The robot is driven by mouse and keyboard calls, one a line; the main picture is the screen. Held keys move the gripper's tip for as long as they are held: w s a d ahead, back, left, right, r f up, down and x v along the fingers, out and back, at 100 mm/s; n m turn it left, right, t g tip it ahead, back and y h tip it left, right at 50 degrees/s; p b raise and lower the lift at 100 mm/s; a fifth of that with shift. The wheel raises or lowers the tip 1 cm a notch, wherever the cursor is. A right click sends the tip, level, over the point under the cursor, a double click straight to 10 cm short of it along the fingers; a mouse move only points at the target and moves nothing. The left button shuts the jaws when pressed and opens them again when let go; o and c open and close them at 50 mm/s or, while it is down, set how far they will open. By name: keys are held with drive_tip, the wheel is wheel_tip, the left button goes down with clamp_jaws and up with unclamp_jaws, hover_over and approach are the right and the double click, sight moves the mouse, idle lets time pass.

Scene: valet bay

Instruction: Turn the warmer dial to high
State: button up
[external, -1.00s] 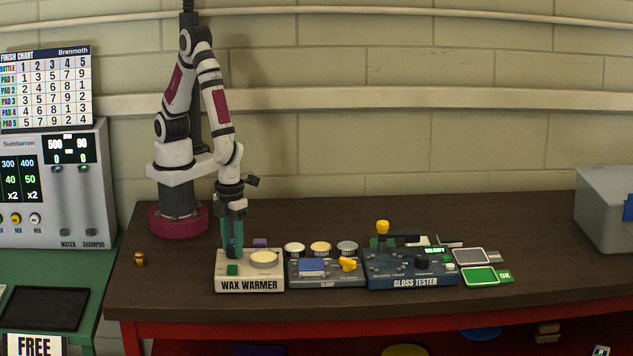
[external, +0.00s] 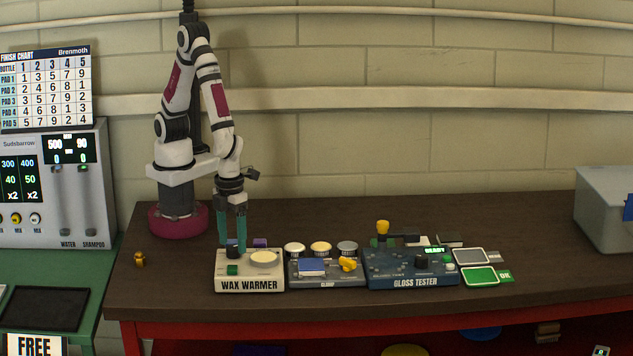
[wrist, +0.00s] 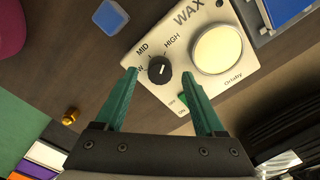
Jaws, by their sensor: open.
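The wax warmer (external: 249,286) is a cream box at the front of the dark bench. Its black dial (wrist: 159,70) shows in the wrist view beside the MID and HIGH labels; the remaining label is partly hidden by a finger. A pale mark shows on the dial's lower right part, away from the HIGH label. In the external view the dial (external: 233,252) sits at the warmer's back left. My gripper (external: 232,243) is open just above the dial, with teal fingers. In the wrist view the fingertips (wrist: 159,73) lie either side of the dial and hold nothing.
The warmer also has a round pale plate (wrist: 216,50) and a green switch (external: 232,270). A small brass piece (external: 140,259) lies on clear bench to the left.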

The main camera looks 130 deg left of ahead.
wheel_tip(320, 180, up, 14)
drive_tip(key=shift+r, duration=0.15)
drive_tip(key=w+d+f+n+g+y, duration=0.1)
drive_tip(key=d+n+y, duration=0.25)
drive_tip(key=d, duration=0.25)
approach(233, 246)
drive_tip(key=shift+y, duration=0.35)
drive_tip(key=x, duration=0.8)
drive_tip(key=shift+d+f, duration=0.25)
drive_tip(key=shift+f, duration=0.25)
clamp_jaws()
